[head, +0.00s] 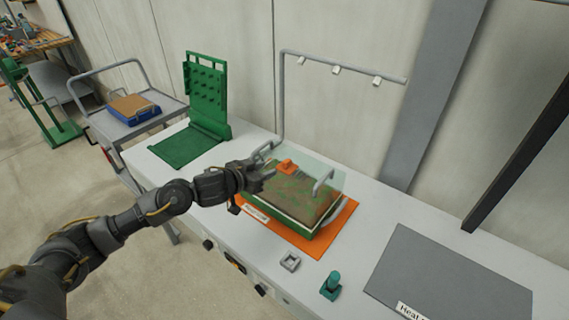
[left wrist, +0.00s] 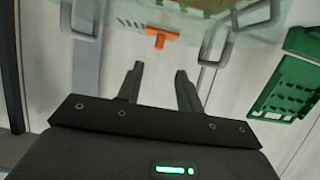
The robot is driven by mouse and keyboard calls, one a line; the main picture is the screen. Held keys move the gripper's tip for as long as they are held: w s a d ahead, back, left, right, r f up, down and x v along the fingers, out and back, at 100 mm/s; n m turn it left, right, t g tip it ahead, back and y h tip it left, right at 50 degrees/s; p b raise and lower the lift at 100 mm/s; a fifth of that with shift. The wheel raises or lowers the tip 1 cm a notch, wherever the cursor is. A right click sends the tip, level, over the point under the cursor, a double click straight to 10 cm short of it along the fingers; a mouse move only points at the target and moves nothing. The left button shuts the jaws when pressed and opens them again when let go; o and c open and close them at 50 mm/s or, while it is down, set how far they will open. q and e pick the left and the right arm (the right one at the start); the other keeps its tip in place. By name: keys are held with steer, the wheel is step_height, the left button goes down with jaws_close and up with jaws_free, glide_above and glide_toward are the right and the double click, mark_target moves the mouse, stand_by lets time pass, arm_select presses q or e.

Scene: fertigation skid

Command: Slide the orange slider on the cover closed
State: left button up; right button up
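The orange slider (head: 286,166) sits on top of the clear cover (head: 318,176), near its left part. The cover lies over a green tray (head: 293,222) with brown and green contents, on an orange mat (head: 334,232). My left gripper (head: 268,172) is just left of the slider. In the left wrist view my left gripper (left wrist: 160,80) has its two fingers apart with nothing between them. The orange slider (left wrist: 156,36) shows beyond the fingertips, apart from them. My right gripper is not in view.
Grey handles (head: 323,182) stand up from the cover. A green pegged panel (head: 206,95) stands at the back left of the white bench.

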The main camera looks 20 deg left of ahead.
mark_target(284, 163)
arm_select(q)
steer(key=p+x, duration=0.1)
steer(key=x, duration=1)
steer(key=shift+s+p, duration=0.1)
steer(key=shift+p, duration=0.2)
jaws_close()
